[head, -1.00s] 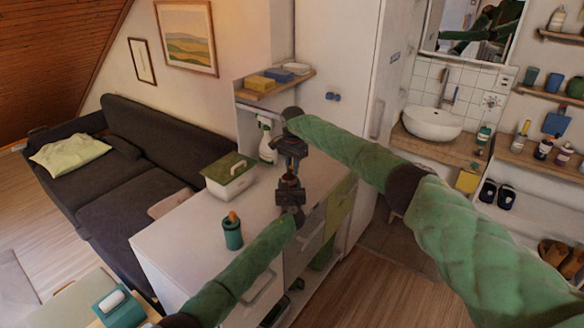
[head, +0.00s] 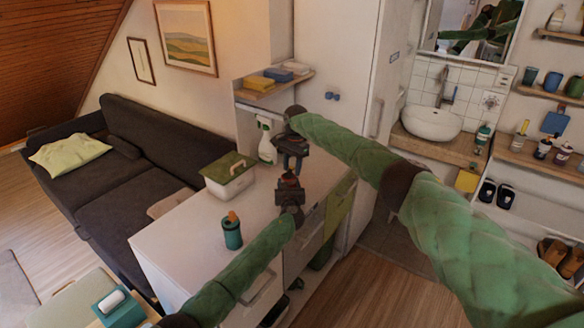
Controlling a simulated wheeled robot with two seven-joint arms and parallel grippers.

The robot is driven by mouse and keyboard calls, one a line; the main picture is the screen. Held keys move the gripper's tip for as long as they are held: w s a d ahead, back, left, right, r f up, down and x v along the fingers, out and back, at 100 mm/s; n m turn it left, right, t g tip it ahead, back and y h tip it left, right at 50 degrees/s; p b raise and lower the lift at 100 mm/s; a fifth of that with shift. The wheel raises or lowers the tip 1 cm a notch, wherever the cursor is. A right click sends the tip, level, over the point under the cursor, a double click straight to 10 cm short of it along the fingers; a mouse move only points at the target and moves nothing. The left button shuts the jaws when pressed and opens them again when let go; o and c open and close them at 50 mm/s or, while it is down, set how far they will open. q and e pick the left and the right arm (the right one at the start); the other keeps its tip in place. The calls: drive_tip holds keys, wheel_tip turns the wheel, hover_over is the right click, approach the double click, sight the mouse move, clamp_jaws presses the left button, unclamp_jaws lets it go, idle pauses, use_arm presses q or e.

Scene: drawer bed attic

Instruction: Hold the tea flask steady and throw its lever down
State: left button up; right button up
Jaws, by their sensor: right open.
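A teal flask (head: 232,234) with an orange lever-like piece (head: 232,216) on top stands upright on the white cabinet top. My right gripper (head: 291,168) hangs pointing down above the cabinet's right part, open, with nothing clearly between its fingers. My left gripper (head: 289,178) is just below it in the picture, to the right of the flask and apart from it. Its fingers are small and dark, and I cannot tell whether they are open or hold anything.
A white box with a green lid (head: 229,177) and a spray bottle (head: 266,140) stand farther back on the white cabinet (head: 185,238). A shelf (head: 262,88) with a yellow block is behind. The cabinet top around the flask is clear. A dark sofa (head: 130,180) is left.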

wheel_tip(320, 180, up, 12)
drive_tip(key=w+d, duration=0.1)
drive_tip(key=shift+w, duration=0.15)
drive_tip(key=shift+f, duration=0.1)
drive_tip(key=shift+t+h, duration=0.5)
drive_tip(key=f, duration=0.4)
drive_tip(key=s+f, duration=0.1)
drive_tip(key=f, duration=0.3)
drive_tip(key=a+f, duration=0.1)
drive_tip(key=f, duration=0.2)
drive_tip(key=shift+s+f, duration=0.15)
drive_tip(key=shift+f, duration=0.25)
